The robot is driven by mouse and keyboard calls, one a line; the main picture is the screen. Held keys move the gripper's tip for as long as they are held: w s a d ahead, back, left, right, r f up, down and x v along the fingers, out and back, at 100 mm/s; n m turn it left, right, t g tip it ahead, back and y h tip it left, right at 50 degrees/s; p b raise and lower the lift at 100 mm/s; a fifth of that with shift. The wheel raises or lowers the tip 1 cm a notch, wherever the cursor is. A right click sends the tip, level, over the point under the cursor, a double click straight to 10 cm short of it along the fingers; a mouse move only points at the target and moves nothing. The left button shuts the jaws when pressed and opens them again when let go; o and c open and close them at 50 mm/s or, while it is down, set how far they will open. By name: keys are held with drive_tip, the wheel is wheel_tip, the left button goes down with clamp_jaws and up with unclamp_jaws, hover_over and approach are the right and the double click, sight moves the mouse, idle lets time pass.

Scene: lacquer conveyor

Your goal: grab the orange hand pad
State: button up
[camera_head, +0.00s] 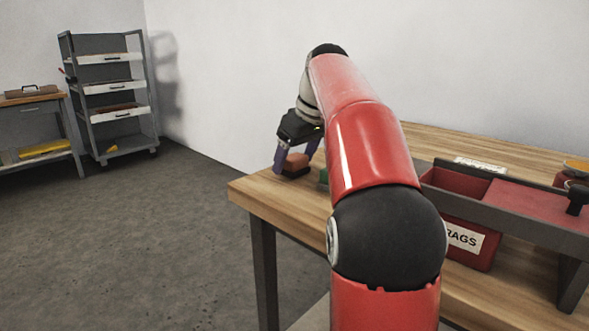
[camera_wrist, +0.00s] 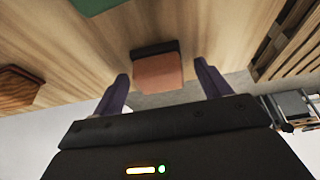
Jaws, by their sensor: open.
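The orange hand pad (camera_wrist: 158,74) is a small orange-brown block with a dark strip along one side. It lies on the wooden table (camera_head: 262,197) near the far left corner, where the head view also shows it (camera_head: 296,161). My gripper (camera_head: 293,170) is open over it, pointing down. In the wrist view my gripper's two purple fingers (camera_wrist: 163,82) stand on either side of the pad, with a gap to each side. My arm hides the middle of the table in the head view.
A green item (camera_wrist: 95,5) lies close to the pad. A reddish-brown block (camera_wrist: 17,88) is at the wrist view's left. A red bin labelled RAGS (camera_head: 478,251) and a grey-framed red conveyor (camera_head: 530,205) stand right of my arm. A shelf cart (camera_head: 112,88) is far left.

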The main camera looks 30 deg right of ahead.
drive_tip(key=shift+w+f, duration=0.15)
drive_tip(key=shift+f, duration=0.15)
drive_tip(key=shift+c, duration=0.5)
drive_tip(key=c, duration=1)
drive_tip(key=shift+o, duration=0.2)
drive_tip(key=shift+r, duration=0.1)
